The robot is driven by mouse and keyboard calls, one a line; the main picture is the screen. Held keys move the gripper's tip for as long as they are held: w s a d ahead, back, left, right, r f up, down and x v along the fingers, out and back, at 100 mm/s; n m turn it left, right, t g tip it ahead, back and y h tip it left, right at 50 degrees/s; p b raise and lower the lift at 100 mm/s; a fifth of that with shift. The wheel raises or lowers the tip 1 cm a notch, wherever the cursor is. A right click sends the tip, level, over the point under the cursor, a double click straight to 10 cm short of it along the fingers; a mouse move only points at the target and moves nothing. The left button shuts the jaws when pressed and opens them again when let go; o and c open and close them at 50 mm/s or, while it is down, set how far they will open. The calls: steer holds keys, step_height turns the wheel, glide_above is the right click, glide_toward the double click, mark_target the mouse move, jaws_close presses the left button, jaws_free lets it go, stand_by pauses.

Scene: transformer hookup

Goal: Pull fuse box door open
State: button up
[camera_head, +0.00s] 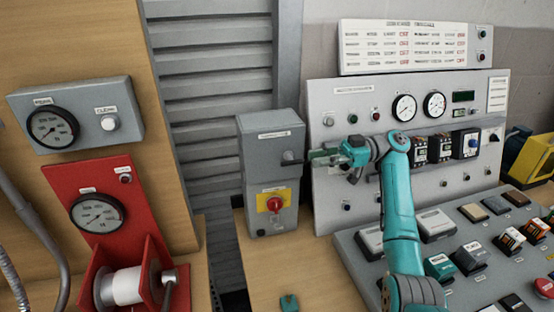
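A grey upright box (257,150), which I take to be the fuse box, stands on the wooden bench in the middle. Its front has a small label near the top, a dark handle (290,158) at the right side, and a red knob on a yellow plate (273,201) below. The front looks closed. My gripper (315,157), at the end of my teal arm, points left at the handle from the right. The fingertips are at or very near the handle; I cannot tell if they touch it or how far apart they are.
A pale panel (330,100) with gauges and breakers stands behind my gripper. A sloped console (365,268) with several switch blocks is at the lower right. A red winch unit (90,177) and a grey gauge box (85,90) are at left. Bare bench (290,265) lies before the box.

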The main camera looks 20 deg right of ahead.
mark_target(283, 164)
steer(key=a, duration=1)
jaws_close()
